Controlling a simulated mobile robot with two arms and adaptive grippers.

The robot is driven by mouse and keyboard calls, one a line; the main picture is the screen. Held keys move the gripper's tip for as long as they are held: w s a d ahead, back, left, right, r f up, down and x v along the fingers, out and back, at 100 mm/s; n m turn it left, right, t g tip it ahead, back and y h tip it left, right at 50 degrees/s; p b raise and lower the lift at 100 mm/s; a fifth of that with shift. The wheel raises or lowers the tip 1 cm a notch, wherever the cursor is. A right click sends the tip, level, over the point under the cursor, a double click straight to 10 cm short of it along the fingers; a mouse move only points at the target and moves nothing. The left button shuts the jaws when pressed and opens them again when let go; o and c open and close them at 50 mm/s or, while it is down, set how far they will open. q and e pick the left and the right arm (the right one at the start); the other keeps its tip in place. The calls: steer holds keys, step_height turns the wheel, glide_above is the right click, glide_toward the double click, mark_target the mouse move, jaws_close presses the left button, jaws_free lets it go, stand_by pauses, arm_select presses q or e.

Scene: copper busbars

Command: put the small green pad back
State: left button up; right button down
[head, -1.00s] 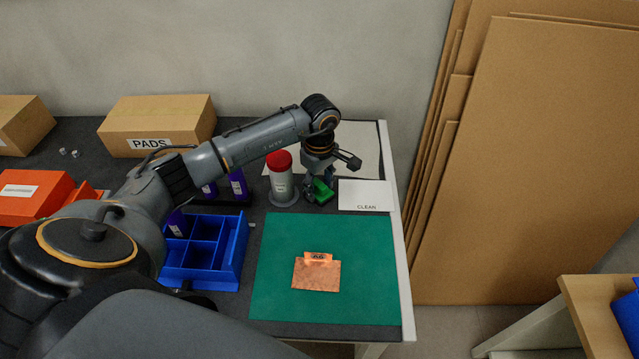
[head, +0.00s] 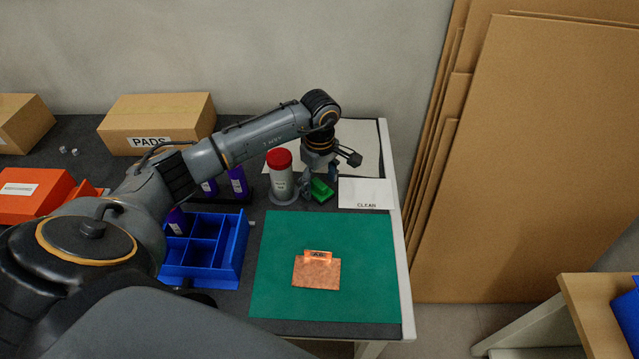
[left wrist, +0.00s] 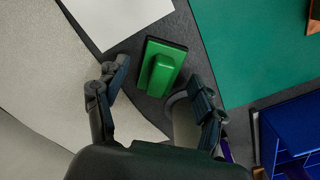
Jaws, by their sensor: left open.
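The small green pad (head: 321,190) is a green block with a raised grip along its top. It rests on the dark table between the white-and-red canister and the CLEAN card. In the left wrist view the pad (left wrist: 160,67) lies just beyond the fingertips. My left gripper (head: 319,180) is open above and beside the pad, and it shows in the left wrist view (left wrist: 160,78) with its fingers apart and nothing between them. My right gripper is not in view.
A canister with a red lid (head: 280,176) stands close left of the pad. The CLEAN card (head: 365,193) lies to its right. A green mat (head: 350,300) carries a copper plate (head: 316,273). A blue divided bin (head: 238,247) and a PADS box (head: 160,122) are to the left.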

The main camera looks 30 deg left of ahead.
mark_target(319, 184)
arm_select(q)
step_height(319, 184, up, 11)
steer(key=b, duration=0.1)
steer(key=shift+r, duration=0.1)
stand_by(0.5)
